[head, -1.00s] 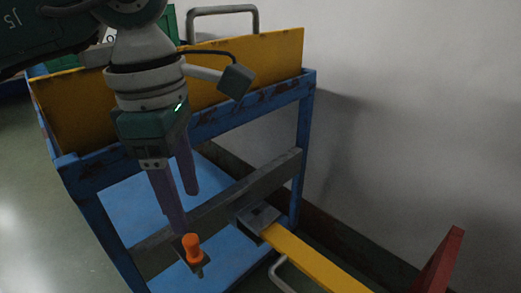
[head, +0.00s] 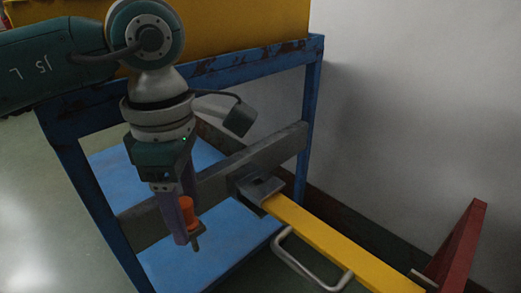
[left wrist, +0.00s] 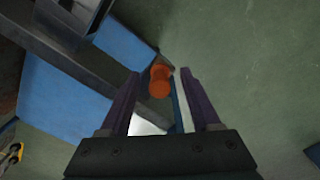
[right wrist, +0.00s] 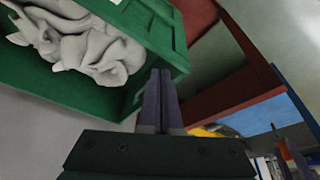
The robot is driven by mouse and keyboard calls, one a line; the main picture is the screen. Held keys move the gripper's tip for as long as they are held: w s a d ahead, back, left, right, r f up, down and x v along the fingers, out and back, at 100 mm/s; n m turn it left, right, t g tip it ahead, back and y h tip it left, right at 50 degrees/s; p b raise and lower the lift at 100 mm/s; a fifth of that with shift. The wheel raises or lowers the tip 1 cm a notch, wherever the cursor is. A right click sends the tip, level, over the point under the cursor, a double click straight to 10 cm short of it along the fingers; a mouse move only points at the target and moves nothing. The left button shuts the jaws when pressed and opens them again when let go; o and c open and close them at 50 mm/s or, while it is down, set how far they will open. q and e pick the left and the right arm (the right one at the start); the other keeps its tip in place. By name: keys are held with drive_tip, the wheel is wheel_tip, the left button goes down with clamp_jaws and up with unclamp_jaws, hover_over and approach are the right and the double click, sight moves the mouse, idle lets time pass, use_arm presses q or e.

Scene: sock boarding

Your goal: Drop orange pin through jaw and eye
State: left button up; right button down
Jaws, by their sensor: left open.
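The orange pin (head: 187,212) stands upright in a small grey bracket (head: 201,230) on the front bar of the blue cart, with a grey tip showing below. My left gripper (head: 184,222) points down around the pin. In the left wrist view the orange pin (left wrist: 160,82) sits between the open purple fingers, with gaps on both sides. The grey jaw (head: 262,186) is on the same bar to the right. The yellow tow bar (head: 330,244) ends at the jaw; its eye is hidden. My right gripper (right wrist: 162,100) is shut and empty.
The blue cart (head: 314,110) has a yellow panel (head: 240,30) on top. A red post (head: 462,245) stands at the right. A green crate (right wrist: 165,40) with grey-white cloth (right wrist: 75,42) is near my right gripper.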

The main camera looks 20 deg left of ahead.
use_arm(q)
clamp_jaws()
idle(0.3)
idle(0.3)
